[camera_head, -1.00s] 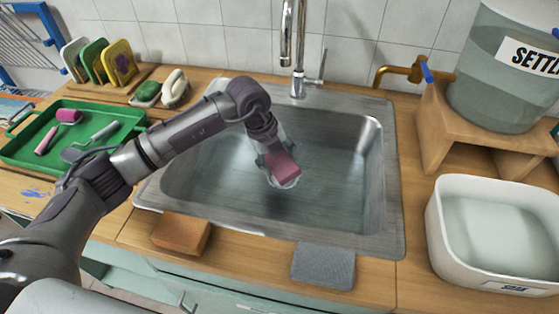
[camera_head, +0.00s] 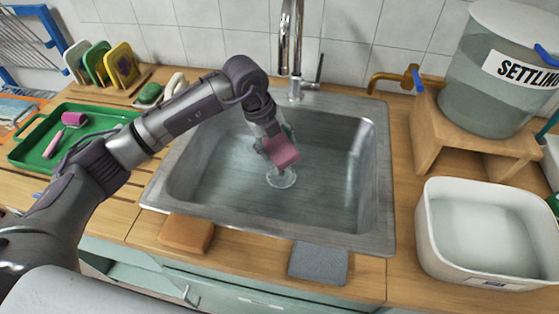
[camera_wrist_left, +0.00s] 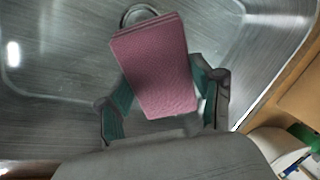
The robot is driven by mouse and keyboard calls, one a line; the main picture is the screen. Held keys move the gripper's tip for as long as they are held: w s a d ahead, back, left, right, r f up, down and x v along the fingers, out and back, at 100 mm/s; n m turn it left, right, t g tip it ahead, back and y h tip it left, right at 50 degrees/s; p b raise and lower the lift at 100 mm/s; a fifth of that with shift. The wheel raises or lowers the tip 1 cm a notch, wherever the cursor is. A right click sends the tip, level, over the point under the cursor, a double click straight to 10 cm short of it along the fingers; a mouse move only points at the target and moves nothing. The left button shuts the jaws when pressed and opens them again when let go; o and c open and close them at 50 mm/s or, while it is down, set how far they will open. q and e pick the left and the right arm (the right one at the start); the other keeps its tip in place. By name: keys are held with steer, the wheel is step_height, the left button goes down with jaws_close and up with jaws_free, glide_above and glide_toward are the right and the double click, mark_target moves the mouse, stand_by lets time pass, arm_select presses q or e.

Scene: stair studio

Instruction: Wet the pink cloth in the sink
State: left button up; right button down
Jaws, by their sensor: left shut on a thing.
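The pink cloth (camera_head: 283,152) is a folded pad held by my left gripper (camera_head: 272,147) inside the steel sink (camera_head: 330,196). The cloth hangs over the drain, above the basin floor. In the left wrist view the cloth (camera_wrist_left: 158,68) sits between the two fingers of my left gripper (camera_wrist_left: 160,105), with the drain ring partly hidden behind it. The faucet (camera_head: 292,45) rises at the sink's back edge, up and right of the cloth, with its lever at the right. No water stream is visible. My right gripper is not in view.
An orange-brown sponge (camera_head: 187,233) and a grey cloth (camera_head: 318,262) lie along the sink's front edge. A white tub (camera_head: 428,235) of water stands right. A settling tank (camera_head: 490,100) with a brass tap stands on a wooden stand. A green tray (camera_head: 30,155) lies left.

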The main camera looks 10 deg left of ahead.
mark_target(283, 144)
arm_select(q)
steer(key=shift+r+p, duration=1.3)
steer(key=shift+r, duration=1.15)
steer(key=shift+r+p, duration=1.4)
steer(key=shift+r, duration=0.6)
steer(key=shift+f, duration=0.1)
